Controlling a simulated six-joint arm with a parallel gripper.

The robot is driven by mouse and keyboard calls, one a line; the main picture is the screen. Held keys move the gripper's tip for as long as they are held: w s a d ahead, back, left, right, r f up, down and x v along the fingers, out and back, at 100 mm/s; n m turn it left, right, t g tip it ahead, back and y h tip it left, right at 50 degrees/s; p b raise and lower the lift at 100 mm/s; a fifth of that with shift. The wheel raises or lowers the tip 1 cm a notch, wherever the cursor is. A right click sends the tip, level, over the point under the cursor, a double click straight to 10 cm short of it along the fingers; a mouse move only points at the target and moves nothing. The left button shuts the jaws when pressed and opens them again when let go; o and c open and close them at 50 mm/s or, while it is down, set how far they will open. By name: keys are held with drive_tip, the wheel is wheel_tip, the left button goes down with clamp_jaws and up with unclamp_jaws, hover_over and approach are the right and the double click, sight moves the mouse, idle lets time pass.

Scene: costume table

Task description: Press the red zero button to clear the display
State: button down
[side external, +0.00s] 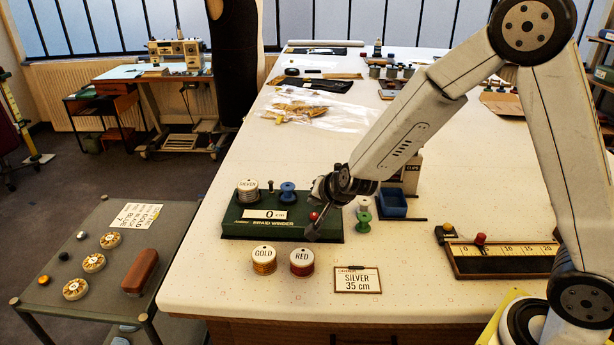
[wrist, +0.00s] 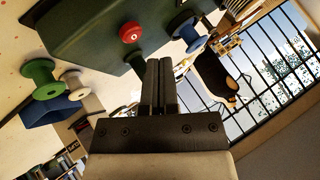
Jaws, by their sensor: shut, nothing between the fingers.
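The green braid winder (side external: 245,229) stands near the table's front left. Its white display (side external: 265,214) reads "0 cm". The red button (side external: 313,215) is at the right of the winder's top; it also shows in the wrist view (wrist: 131,32).
A silver spool (side external: 248,190) and a blue spool (side external: 288,193) sit on the winder. Gold (side external: 264,260) and red (side external: 302,262) spools stand in front, beside an order card (side external: 357,280) reading "SILVER 35 cm". A green spool (side external: 363,219) and blue tray (side external: 394,204) are to the right.

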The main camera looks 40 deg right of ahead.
sight(316, 217)
drive_tip(key=shift+r, duration=1.9)
drive_tip(key=shift+s, duration=0.15)
drive_tip(key=s+f+n+g, duration=0.1)
drive_tip(key=s+n+g, duration=0.2)
drive_tip(key=s, duration=0.7)
drive_tip(key=s+d+f+n+g+y, duration=0.1)
drive_tip(key=s+f+n+g, duration=0.1)
drive_tip(key=s+n, duration=0.5)
drive_tip(key=s+g, duration=0.1)
drive_tip(key=s, duration=0.2)
drive_tip(key=shift+d+f+n+y, duration=0.15)
drive_tip(key=shift+f+n+y, duration=0.15)
drive_tip(key=shift+n, duration=0.1)
